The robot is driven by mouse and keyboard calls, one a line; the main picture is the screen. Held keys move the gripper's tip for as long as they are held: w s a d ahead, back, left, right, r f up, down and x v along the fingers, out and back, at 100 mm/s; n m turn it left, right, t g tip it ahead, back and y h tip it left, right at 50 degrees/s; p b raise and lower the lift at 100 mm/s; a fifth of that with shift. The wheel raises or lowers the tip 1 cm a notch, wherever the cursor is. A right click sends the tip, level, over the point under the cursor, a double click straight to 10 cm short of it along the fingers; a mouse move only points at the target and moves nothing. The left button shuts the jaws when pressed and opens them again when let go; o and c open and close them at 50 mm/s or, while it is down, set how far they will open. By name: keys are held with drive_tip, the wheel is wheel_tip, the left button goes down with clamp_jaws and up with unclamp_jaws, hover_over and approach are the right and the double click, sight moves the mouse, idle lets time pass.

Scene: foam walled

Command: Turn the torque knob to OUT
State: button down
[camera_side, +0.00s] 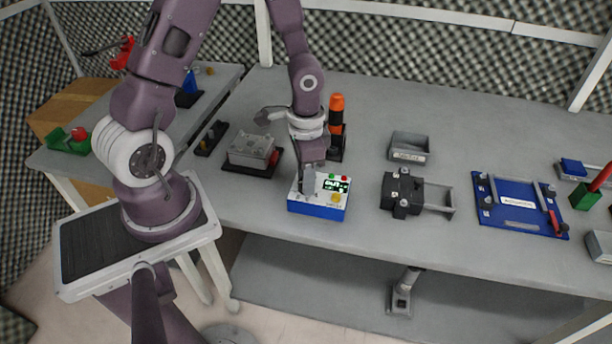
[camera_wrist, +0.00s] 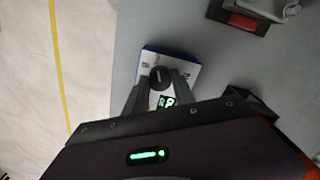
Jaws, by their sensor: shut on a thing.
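The blue and white control box (camera_side: 316,210) sits near the front edge of the grey table. Its top has a green-lit display (camera_side: 335,185), small red and green buttons and a yellow part (camera_side: 335,198). My gripper (camera_side: 307,190) points down over the left part of the box's top. In the wrist view, a dark round knob (camera_wrist: 159,77) sits between the fingertips of my gripper (camera_wrist: 160,80), which are shut on it. The wrist view shows part of the box (camera_wrist: 185,66); the fingers cover some of its top. I cannot read any OUT label or the knob's setting.
A grey box on a dark base (camera_side: 252,152) stands left of the control box, and an orange-topped black cylinder (camera_side: 337,115) stands behind it. A black clamp-like block (camera_side: 402,190) stands to the right, with a grey tray (camera_side: 409,147) and a blue plate (camera_side: 515,203) beyond.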

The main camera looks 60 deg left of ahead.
drive_tip(key=shift+m, duration=0.3)
drive_tip(key=c, duration=1)
unclamp_jaws()
drive_tip(key=shift+c, duration=0.2)
wheel_tip(320, 180, up, 7)
drive_tip(key=shift+r, duration=0.1)
drive_tip(key=s+d+r+n+t, duration=0.2)
drive_tip(key=s+r, duration=0.4)
drive_tip(key=r, duration=0.3)
drive_tip(key=s+d+r+n+t, duration=0.2)
drive_tip(key=s+d+r+t, duration=0.1)
drive_tip(key=s+r, duration=0.4)
wheel_tip(320, 180, up, 2)
drive_tip(key=shift+s+d+r+t, duration=0.1)
drive_tip(key=shift+s+d+t, duration=0.2)
